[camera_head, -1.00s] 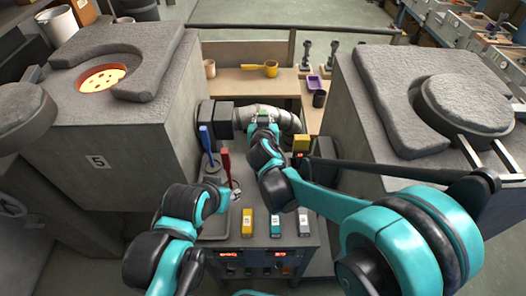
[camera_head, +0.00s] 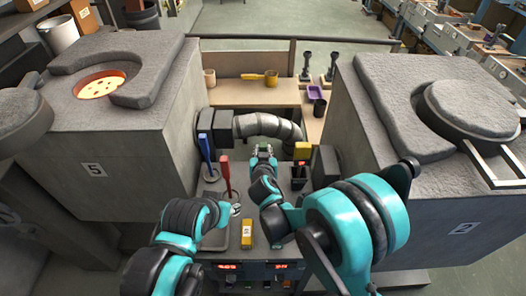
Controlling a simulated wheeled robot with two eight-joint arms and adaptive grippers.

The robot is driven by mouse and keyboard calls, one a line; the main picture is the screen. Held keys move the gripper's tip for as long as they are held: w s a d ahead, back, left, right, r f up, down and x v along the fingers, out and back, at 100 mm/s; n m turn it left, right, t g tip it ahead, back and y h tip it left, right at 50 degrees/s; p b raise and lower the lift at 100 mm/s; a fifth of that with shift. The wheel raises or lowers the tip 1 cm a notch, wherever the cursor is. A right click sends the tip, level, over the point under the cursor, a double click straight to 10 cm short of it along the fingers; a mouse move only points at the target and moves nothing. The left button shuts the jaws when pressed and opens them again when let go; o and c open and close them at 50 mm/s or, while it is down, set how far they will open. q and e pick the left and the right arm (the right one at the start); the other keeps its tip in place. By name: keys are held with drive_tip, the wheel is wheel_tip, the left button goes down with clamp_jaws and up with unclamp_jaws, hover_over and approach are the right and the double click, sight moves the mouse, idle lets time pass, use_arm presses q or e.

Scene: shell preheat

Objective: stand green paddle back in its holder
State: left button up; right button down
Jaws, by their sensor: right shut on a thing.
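My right gripper (camera_head: 264,153) is at the middle of the console, seen from behind. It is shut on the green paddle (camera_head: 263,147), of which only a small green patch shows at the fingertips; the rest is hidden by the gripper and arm. A blue paddle (camera_head: 205,150) and a red paddle (camera_head: 226,175) stand upright to the left on the console. The green paddle's holder cannot be made out clearly. My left gripper (camera_head: 234,209) is low beside the red paddle; its fingers are too small and covered to read.
A grey curved pipe (camera_head: 268,127) crosses behind the console. A yellow block (camera_head: 247,234) lies in front. Large grey furnaces flank both sides; the left one (camera_head: 102,88) glows inside. A shelf (camera_head: 240,92) lies behind.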

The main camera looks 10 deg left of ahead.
drive_tip(key=shift+f, duration=0.1)
drive_tip(key=c, duration=1.3)
unclamp_jaws()
drive_tip(key=p+v, duration=0.2)
drive_tip(key=v, duration=1)
drive_tip(key=s+d+r+m+g+h, duration=0.1)
drive_tip(key=d+r+h, duration=0.1)
drive_tip(key=d, duration=0.6)
drive_tip(key=s+d+r+m+g+h, duration=0.1)
drive_tip(key=d+r+g, duration=0.1)
drive_tip(key=d, duration=0.6)
drive_tip(key=s+d+g, duration=0.3)
drive_tip(key=s+d, duration=0.9)
drive_tip(key=s, duration=0.2)
drive_tip(key=shift+s, duration=0.25)
